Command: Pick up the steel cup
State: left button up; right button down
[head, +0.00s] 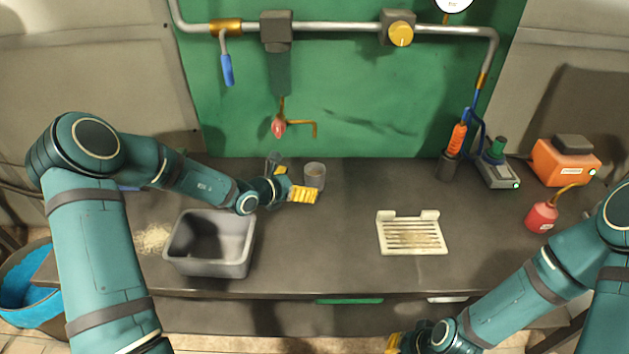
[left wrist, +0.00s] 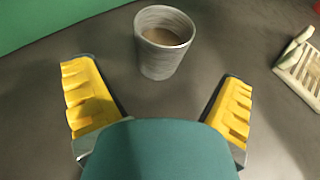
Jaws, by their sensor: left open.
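The steel cup (head: 315,174) stands upright on the dark bench near the green back panel. In the left wrist view the cup (left wrist: 163,43) is a ribbed grey cup with something brownish inside. My left gripper (head: 294,185) is beside the cup, just left of it and slightly nearer in the head view. Its yellow fingers (left wrist: 160,105) are spread wide and empty, with the cup ahead of them and apart from both. My right gripper (head: 401,343) is low at the bottom edge of the head view, in front of the bench. Its fingers are mostly cut off.
A grey bin (head: 246,250) stands front left, beside scattered pale granules (head: 153,239). A cream slotted tray (head: 437,243) lies right of centre. A red oil can (head: 542,217) and orange box (head: 567,160) stand at right. A pipe with a blue-handled valve (head: 227,70) hangs above.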

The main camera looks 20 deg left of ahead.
aim_at(308, 180)
pick_arm(q)
jog(key=shift+b+x, duration=0.4)
jog(key=shift+x, duration=2.75)
jog(key=c, duration=1.3)
